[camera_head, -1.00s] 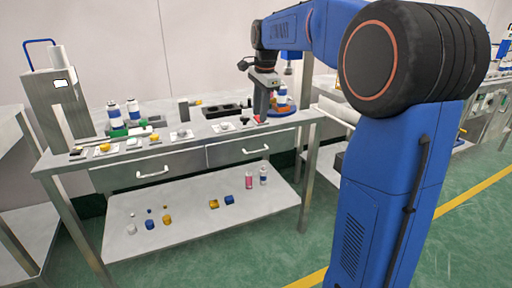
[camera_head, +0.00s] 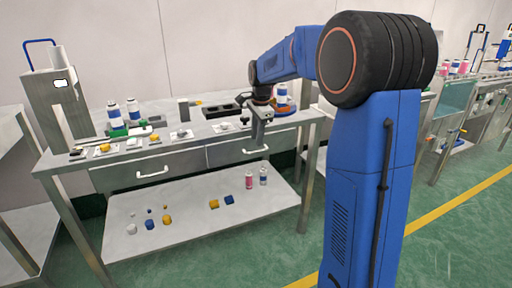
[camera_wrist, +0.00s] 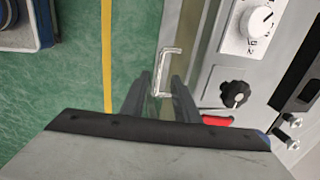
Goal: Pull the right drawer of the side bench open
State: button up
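The side bench (camera_head: 60,162) has two drawers below its top, both looking closed. The right drawer (camera_head: 224,153) has a pale bar handle (camera_head: 254,151), which also shows in the wrist view (camera_wrist: 163,66). My gripper (camera_head: 261,143) points down at the bench's front edge, close to that handle and partly in front of it. In the wrist view my gripper (camera_wrist: 157,88) has its two dark fingers apart. The near end of the handle lies between the fingertips in the picture; I cannot tell whether they touch it. The left drawer (camera_head: 140,171) has its own handle (camera_head: 152,174).
A black knob (camera_wrist: 234,94), a red part (camera_wrist: 217,121) and a white dial unit (camera_wrist: 254,22) sit on the bench top beside my gripper. Bottles and small parts stand on the top and lower shelf (camera_head: 190,228). Green floor (camera_head: 290,250) in front is clear.

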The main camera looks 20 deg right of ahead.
aim_at(256, 152)
jog(key=shift+w+f, duration=0.25)
jog(key=shift+f, duration=1.1)
jog(key=shift+w+f, duration=0.25)
jog(key=shift+f, duration=1.05)
grip_shut()
